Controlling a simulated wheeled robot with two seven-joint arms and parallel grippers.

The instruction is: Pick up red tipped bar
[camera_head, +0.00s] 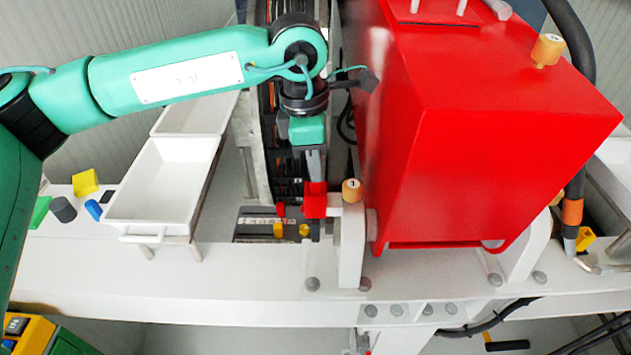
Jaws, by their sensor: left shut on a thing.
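My left arm comes in from the left, and its gripper (314,172) points down beside the left face of the big red housing. The gripper is shut on the red tipped bar, whose red end (315,200) shows as a red block just below the grey fingers. The rest of the bar is hidden or cannot be told apart from the fingers. The red end is close to the white bracket under the housing; I cannot tell if they touch. My right gripper is not in view.
The red housing (480,150) stands close on the right. A wooden plug (351,190) is beside the red end. White trays (160,185) lie on the left, with small coloured blocks (85,183) on the white ledge.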

